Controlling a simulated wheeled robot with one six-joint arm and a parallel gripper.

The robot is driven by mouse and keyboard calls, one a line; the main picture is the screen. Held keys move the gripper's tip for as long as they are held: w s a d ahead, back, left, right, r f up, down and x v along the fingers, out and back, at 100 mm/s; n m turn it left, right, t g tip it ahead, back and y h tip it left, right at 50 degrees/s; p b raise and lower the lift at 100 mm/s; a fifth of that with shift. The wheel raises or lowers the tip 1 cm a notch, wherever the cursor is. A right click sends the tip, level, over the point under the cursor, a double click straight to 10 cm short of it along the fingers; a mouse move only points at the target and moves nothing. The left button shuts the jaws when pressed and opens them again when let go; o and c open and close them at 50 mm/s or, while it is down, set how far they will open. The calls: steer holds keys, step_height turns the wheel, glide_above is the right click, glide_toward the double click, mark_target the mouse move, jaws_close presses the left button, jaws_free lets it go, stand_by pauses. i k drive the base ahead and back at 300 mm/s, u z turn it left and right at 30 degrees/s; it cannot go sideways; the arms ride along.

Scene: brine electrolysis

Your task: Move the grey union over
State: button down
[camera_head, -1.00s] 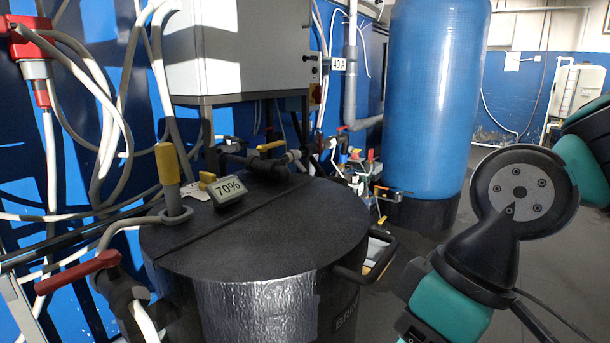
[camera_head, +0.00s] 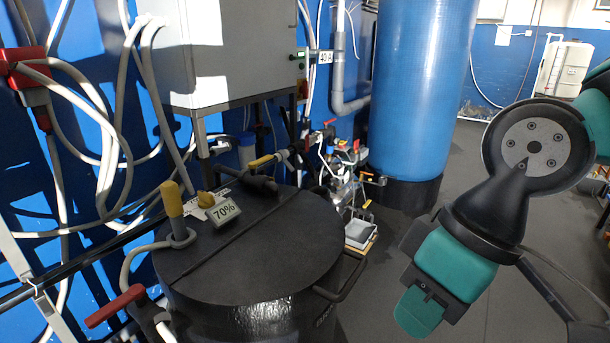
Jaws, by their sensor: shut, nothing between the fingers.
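I cannot make out for sure which fitting is the grey union. Dark grey pipe fittings (camera_head: 258,183) sit at the back of the black tank's lid, beside a yellow-handled valve (camera_head: 261,161). No gripper fingers can be seen.
A black side handle (camera_head: 343,284) sticks out from the tank's right. A tall blue vessel (camera_head: 424,90) stands behind. A white tray (camera_head: 359,233) sits low between them. A red-handled valve (camera_head: 114,306) is at the lower left. Grey floor (camera_head: 482,185) is open at the right.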

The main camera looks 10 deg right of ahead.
mark_target(289, 166)
steer(key=z, duration=0.5)
steer(key=k, duration=1.15)
steer(key=z, duration=0.9)
steer(key=i, duration=3.4)
steer(key=u, duration=0.35)
steer(key=i, duration=1.15)
steer(key=u, duration=1.65)
steer(key=i, duration=0.95)
steer(key=u, duration=0.95)
steer(key=i, duration=0.2)
steer(key=u, duration=0.1)
